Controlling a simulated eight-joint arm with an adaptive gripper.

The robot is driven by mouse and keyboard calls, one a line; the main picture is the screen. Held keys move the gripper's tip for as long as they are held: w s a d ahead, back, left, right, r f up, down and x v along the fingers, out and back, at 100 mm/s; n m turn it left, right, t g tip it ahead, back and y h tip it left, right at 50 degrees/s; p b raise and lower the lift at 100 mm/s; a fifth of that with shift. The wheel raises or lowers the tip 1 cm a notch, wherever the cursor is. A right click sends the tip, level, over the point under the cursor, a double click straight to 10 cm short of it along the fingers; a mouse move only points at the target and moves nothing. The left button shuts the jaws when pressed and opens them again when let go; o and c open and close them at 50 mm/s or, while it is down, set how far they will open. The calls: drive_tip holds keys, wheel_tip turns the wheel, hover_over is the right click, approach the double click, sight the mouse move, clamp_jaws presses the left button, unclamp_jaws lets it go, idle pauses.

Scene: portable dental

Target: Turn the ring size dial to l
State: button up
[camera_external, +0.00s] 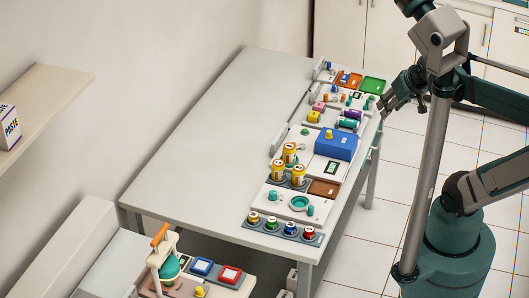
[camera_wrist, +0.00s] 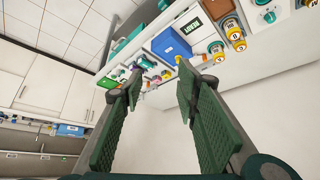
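A white panel (camera_external: 285,208) near the front end of the long table carries a teal knob (camera_external: 272,196), a teal ring (camera_external: 300,203) and a small teal peg (camera_external: 310,210). One of these may be the ring size dial; its letters are too small to read. A teal knob on a white panel also shows at the upper right of the wrist view (camera_wrist: 269,17). My gripper (camera_external: 386,108) is beyond the table's right edge, near its far end and well away from this panel. In the wrist view its fingers (camera_wrist: 160,78) are wide apart with nothing between them.
Yellow bottles (camera_external: 289,152) stand behind the panel, with a blue box (camera_external: 336,144) farther back. Several coloured round pieces (camera_external: 271,223) line the front edge. The table's left half (camera_external: 205,160) is clear. A lower bench (camera_external: 240,284) holds a tool stand and small trays.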

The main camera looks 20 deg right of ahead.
drive_tip(key=w+a+f+g, duration=0.2)
drive_tip(key=w+a, duration=0.4)
drive_tip(key=a, duration=0.3)
drive_tip(key=g+p, duration=0.1)
drive_tip(key=g, duration=0.4)
approach(273, 192)
drive_tip(key=shift+d, duration=0.25)
drive_tip(key=shift+s+a+f, duration=0.15)
drive_tip(key=shift+a+f, duration=0.2)
drive_tip(key=shift+f, duration=0.05)
drive_tip(key=shift+f, duration=0.1)
drive_tip(key=shift+f+b, duration=0.3)
drive_tip(key=shift+f, duration=3.5)
